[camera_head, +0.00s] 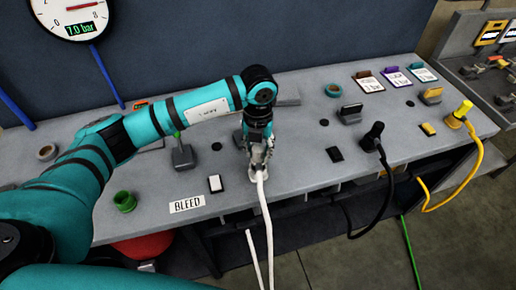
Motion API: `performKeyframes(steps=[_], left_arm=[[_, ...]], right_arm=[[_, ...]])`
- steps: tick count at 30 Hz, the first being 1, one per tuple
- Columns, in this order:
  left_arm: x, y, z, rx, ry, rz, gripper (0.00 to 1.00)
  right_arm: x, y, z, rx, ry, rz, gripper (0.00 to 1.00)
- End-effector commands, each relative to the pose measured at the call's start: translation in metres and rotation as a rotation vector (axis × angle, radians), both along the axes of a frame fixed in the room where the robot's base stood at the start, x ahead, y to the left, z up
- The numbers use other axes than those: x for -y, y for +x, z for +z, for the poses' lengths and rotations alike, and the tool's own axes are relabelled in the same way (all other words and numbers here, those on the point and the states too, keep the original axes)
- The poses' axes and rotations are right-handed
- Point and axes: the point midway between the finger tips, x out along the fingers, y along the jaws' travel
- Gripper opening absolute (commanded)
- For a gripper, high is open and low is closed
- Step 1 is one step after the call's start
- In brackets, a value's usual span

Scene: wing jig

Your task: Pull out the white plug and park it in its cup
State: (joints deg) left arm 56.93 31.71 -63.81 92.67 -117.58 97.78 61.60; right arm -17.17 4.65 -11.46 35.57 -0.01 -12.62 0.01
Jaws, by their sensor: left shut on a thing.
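My left gripper (258,160) points down over the middle of the grey bench and is shut on the white plug (259,175). The fingers cover most of the plug. Its white cable (267,220) runs down over the bench's front edge. I cannot tell whether the plug is seated in a socket or clear of it. I cannot tell which cup belongs to the white plug. My right gripper is not in view.
On the bench (300,165), a black plug (375,133) and a yellow plug (461,112) with cables stand to the right. A gauge (75,14) reads 7.0 bar.

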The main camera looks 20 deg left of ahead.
Motion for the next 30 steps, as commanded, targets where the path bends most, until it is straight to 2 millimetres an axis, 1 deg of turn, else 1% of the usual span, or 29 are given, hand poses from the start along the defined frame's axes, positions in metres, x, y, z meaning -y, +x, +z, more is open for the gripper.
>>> performKeyframes(steps=[8,30], left_arm=[[0.0,0.0,0.0,0.001,-0.001,0.0,0.01],[0.0,0.0,-0.015,0.001,-0.001,0.0,0.01]], right_arm=[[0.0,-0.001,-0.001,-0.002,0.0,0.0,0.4],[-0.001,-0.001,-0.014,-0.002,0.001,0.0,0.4]])
